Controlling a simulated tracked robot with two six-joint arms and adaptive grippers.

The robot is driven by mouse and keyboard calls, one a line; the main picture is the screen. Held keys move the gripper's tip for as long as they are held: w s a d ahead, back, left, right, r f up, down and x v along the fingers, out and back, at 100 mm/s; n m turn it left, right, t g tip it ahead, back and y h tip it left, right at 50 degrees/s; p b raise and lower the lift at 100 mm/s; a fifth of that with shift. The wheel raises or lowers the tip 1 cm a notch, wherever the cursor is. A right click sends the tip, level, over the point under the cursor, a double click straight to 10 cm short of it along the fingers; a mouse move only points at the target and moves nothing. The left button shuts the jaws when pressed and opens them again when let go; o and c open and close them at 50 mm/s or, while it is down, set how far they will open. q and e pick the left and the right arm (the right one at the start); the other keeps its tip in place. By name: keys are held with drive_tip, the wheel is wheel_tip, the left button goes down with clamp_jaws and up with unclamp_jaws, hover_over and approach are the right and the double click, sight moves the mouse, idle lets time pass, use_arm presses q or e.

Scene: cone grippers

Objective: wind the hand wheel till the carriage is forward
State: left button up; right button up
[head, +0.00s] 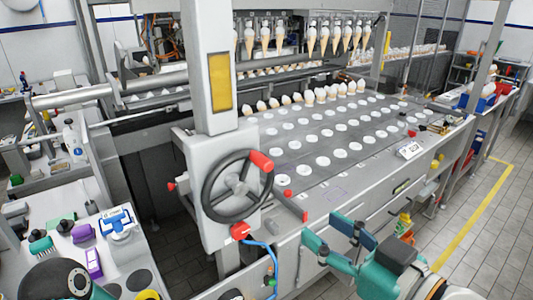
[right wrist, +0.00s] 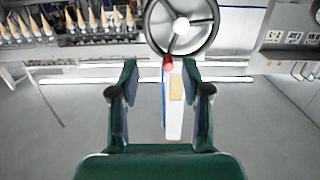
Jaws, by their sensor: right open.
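The hand wheel (head: 237,187) is a dark ring with spokes on a grey housing at the machine's near side. Its red handle (head: 262,161) sits at the upper right of the rim. In the right wrist view the wheel (right wrist: 181,50) is at the top centre, with the red handle (right wrist: 168,63) just ahead of the fingers. My right gripper (head: 329,233) is open and empty, to the lower right of the wheel and apart from it. The carriage appears to be the bar of hanging cones (head: 310,42) at the back.
A grey post with a yellow panel (head: 220,82) rises above the wheel. The perforated plate (head: 300,180) has a row of filled cones (head: 309,97) at its far end. A side bench (head: 70,228) with brushes and bottles stands left. The tiled floor is clear at right.

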wheel_tip(320, 180, up, 5)
drive_tip(key=s, duration=0.3)
drive_tip(key=n+y+b, duration=0.1)
drive_tip(key=b, duration=0.1)
approach(270, 168)
drive_tip(key=shift+t, duration=0.4)
drive_tip(key=p+x, duration=0.3)
drive_tip(key=x, duration=0.8)
drive_tip(key=shift+w+a+f, duration=0.1)
drive_tip(key=shift+a+f, duration=0.1)
drive_tip(key=shift+a, duration=0.05)
clamp_jaws()
